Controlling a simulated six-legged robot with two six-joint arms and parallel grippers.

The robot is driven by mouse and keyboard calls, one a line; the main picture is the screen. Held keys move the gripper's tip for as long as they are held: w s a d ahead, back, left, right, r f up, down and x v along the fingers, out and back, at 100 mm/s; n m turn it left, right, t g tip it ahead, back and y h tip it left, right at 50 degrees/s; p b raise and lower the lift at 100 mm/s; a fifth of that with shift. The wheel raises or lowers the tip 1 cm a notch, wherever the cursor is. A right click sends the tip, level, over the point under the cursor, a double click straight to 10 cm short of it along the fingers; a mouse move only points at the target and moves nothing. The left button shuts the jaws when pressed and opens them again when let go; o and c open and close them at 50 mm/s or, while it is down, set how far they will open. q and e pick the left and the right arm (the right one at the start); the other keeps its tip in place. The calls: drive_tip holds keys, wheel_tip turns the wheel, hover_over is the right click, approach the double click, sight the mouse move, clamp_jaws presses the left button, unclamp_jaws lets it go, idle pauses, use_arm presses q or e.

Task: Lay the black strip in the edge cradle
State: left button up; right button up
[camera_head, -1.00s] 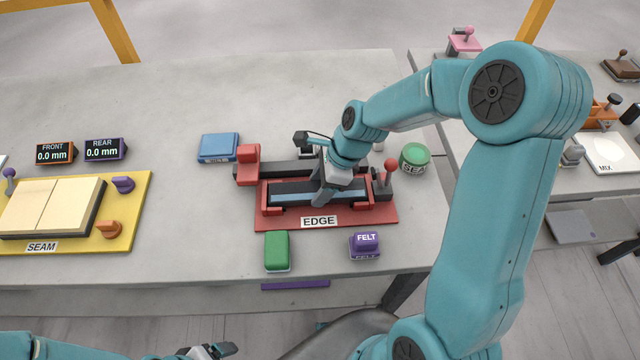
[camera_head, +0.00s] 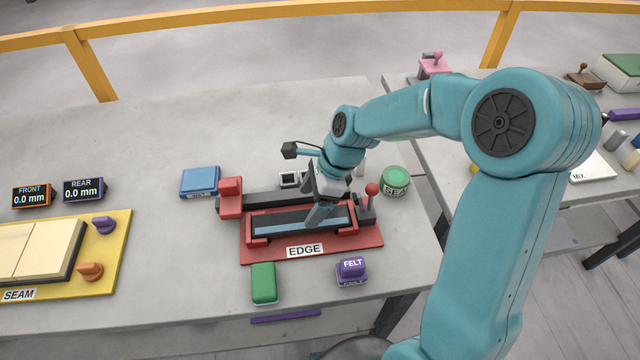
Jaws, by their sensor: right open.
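The edge cradle (camera_head: 345,242) is a red base with red end holders, labelled EDGE, in the middle of the slab. The black strip (camera_head: 277,219) lies lengthwise in it between the end holders, with a blue-grey front face. My right gripper (camera_head: 318,214) is open over the middle of the strip and covers part of it. I cannot tell whether its fingers touch the strip. My left gripper is out of view.
A red block (camera_head: 230,198) on a dark bar stands behind the cradle, a red-knobbed lever (camera_head: 370,196) at its right. Near it are a blue box (camera_head: 200,181), green block (camera_head: 263,283), purple FELT block (camera_head: 352,270) and green SEAL tin (camera_head: 396,181). The yellow SEAM board (camera_head: 112,250) is left.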

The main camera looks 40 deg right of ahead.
drive_tip(key=v, duration=0.7)
drive_tip(key=shift+f, duration=0.1)
drive_tip(key=shift+a, duration=0.1)
